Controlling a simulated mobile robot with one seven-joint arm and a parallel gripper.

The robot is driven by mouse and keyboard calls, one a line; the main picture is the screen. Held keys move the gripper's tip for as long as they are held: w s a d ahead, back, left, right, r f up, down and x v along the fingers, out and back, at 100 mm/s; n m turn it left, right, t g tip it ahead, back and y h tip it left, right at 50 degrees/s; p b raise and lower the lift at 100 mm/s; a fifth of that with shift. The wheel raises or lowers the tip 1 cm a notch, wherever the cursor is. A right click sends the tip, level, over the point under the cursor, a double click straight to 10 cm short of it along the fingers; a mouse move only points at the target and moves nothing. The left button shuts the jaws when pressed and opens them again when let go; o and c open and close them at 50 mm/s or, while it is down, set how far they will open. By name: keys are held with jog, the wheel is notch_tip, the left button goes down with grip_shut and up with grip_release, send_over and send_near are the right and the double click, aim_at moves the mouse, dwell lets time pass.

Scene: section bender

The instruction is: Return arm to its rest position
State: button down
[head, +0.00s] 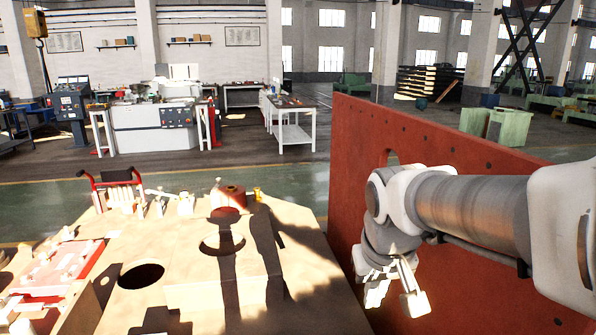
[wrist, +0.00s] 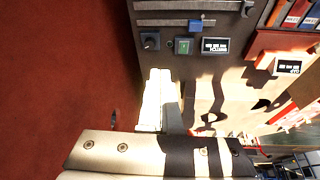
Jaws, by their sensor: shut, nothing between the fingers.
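My arm (head: 470,210) reaches in from the right edge of the head view, bent downward at its wrist. My gripper (head: 396,298) hangs at the arm's end, in front of the red panel and to the right of the wooden worktop. In the wrist view my gripper (wrist: 160,72) has its pale fingers together, with nothing held. It appears clear of the worktop, though the exact gap cannot be told.
A tall red panel (head: 440,140) stands close behind and beside my arm. The pale worktop (head: 200,285) has round holes, a red cylinder (head: 228,197) and a red-handled rack (head: 118,187). Machines stand far back.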

jog(key=s+d+r+t, duration=0.1)
jog(key=s+d, duration=0.1)
jog(key=s, duration=1)
jog(key=shift+s+m+t, duration=0.2)
jog(key=shift+m+t, duration=0.2)
